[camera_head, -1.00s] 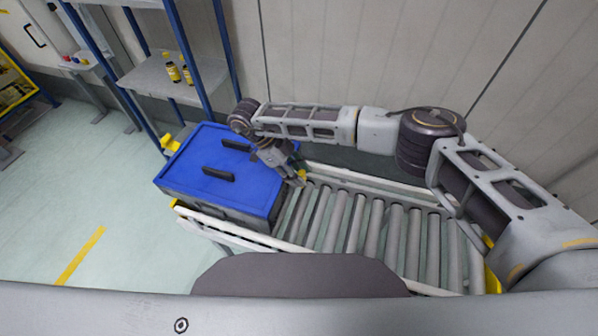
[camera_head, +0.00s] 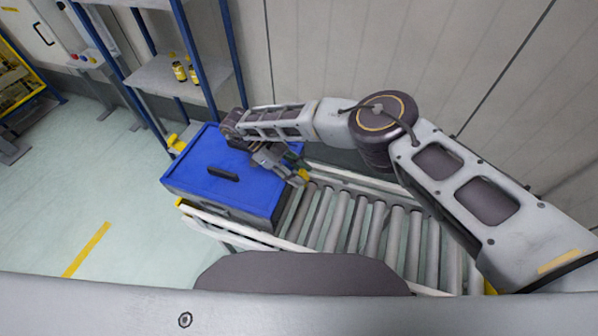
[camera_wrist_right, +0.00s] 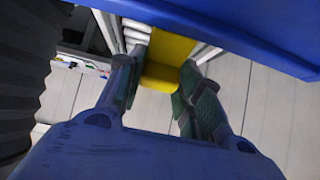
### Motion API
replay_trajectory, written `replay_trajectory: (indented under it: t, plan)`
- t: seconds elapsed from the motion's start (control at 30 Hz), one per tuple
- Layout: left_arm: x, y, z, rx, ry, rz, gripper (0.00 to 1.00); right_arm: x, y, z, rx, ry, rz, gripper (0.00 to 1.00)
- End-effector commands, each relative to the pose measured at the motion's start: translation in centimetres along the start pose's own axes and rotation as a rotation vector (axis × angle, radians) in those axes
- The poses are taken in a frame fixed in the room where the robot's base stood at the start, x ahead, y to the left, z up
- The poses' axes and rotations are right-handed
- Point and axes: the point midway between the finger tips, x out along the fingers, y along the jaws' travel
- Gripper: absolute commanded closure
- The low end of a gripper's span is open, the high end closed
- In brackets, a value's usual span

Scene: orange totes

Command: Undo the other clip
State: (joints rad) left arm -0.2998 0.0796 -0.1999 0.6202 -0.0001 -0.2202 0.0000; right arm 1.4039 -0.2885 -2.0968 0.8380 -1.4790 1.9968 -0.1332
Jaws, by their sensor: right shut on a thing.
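A tote with a blue lid (camera_head: 222,170) and grey sides sits at the left end of the roller conveyor. One yellow clip (camera_head: 177,143) sticks out at the tote's far left side. Another yellow clip (camera_head: 303,174) is at its right side, beside my right gripper (camera_head: 297,179). In the right wrist view this clip (camera_wrist_right: 167,62) lies between the fingers of my right gripper (camera_wrist_right: 160,88), just below the blue lid edge (camera_wrist_right: 225,35). My right gripper is shut on it. The gripper partly hides the clip in the head view. My left gripper is not in view.
The roller conveyor (camera_head: 360,219) is empty right of the tote, with a pale rail (camera_head: 380,183) along its back. A blue-framed shelf (camera_head: 160,80) with small bottles (camera_head: 180,72) stands behind. A wall rises behind the conveyor. The floor at left is clear.

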Motion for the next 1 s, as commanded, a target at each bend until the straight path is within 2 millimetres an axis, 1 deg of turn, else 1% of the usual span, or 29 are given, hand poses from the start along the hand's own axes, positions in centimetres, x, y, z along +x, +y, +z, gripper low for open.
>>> replay_trajectory:
  t: [0.4, 0.93, 0.97, 1.0]
  plan:
    - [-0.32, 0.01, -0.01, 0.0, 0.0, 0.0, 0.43, -0.19, 0.05, 0.14, -0.001, 0.061, 0.0, 0.88]
    - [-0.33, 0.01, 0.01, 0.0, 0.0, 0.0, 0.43, -0.19, 0.1, 0.18, -0.003, 0.069, 0.001, 0.88]
    - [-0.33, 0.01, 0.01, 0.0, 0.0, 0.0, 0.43, -0.18, 0.1, 0.19, -0.003, 0.069, 0.001, 0.62]
    - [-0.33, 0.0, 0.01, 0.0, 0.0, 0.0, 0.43, -0.19, 0.1, 0.18, -0.003, 0.069, 0.001, 0.57]
